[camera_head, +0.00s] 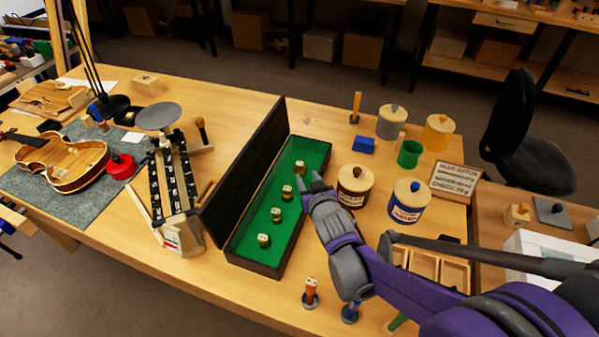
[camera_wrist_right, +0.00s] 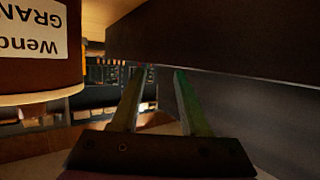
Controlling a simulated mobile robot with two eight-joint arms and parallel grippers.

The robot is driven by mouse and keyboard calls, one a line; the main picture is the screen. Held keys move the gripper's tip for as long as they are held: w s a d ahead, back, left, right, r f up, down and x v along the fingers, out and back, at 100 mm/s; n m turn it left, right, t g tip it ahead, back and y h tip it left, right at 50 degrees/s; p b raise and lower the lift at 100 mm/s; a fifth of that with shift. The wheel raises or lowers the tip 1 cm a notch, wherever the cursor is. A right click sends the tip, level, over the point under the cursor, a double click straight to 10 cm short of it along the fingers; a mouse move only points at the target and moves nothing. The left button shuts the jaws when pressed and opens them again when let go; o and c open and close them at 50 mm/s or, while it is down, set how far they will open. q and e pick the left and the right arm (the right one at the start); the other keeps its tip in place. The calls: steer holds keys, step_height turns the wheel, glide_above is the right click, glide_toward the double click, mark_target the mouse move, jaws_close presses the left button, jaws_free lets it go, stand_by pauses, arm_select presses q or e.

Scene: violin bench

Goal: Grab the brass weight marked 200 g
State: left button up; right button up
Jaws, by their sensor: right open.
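Several small brass weights stand in a row in a long dark case with green lining (camera_head: 240,252): a far weight (camera_head: 300,167), a second weight (camera_head: 287,192), a third weight (camera_head: 276,215) and the nearest weight (camera_head: 264,240). Their markings are too small to read, so I cannot tell which is 200 g. My right gripper (camera_head: 309,180) is at the case's right side, close to the two farther weights. In the right wrist view its fingers (camera_wrist_right: 160,72) are apart with nothing visible between them. My left gripper is not in view.
The case's dark lid (camera_head: 250,165) stands up along its left side. A brown labelled jar (camera_head: 355,186) is just right of my gripper; it shows upside down in the wrist view (camera_wrist_right: 40,75).

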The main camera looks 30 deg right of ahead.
mark_target(300, 165)
steer(key=x, duration=0.8)
steer(key=shift+w+b, duration=0.15)
steer(key=shift+b, duration=0.25)
jaws_close()
